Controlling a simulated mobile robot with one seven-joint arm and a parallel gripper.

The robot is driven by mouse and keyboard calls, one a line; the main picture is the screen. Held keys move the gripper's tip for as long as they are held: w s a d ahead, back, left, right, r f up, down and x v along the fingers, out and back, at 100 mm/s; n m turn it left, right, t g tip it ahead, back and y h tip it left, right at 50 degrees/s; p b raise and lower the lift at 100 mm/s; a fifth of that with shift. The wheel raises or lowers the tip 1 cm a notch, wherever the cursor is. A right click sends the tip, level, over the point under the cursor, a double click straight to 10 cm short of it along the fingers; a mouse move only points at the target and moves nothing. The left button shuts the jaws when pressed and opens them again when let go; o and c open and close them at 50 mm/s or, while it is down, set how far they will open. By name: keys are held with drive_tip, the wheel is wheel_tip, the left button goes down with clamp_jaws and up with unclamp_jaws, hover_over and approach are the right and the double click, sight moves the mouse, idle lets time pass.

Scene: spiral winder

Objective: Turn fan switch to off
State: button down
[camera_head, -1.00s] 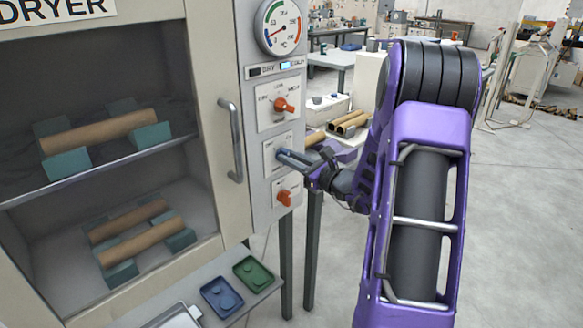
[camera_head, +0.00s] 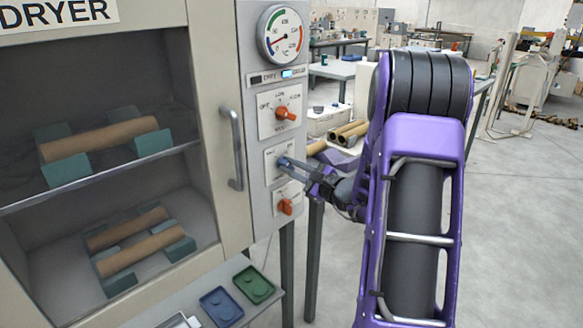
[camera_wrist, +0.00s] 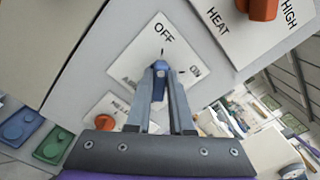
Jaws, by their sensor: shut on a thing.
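The fan switch is a blue knob (camera_wrist: 159,69) on the middle white plate (camera_head: 273,154) of the dryer's control column. In the wrist view its plate reads OFF at the top and ON at the right; a third label at the lower left is partly hidden. A small dark mark lies between the knob and OFF, but I cannot tell the knob's exact pointing. My gripper (camera_wrist: 160,72) is shut on the knob, one finger on each side. In the head view my gripper (camera_head: 286,163) reaches the plate from the right.
An orange knob (camera_head: 287,113) sits above and another orange knob (camera_head: 286,207) below, both close to my fingers. The dryer door handle (camera_head: 232,148) stands out at the left. Blue (camera_head: 222,306) and green (camera_head: 254,285) trays lie below. Cardboard tubes (camera_head: 348,132) lie behind my wrist.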

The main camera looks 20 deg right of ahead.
drive_tip(key=c, duration=0.8)
unclamp_jaws()
drive_tip(key=shift+s, duration=0.1)
drive_tip(key=v, duration=1.7)
drive_tip(key=shift+s, duration=0.1)
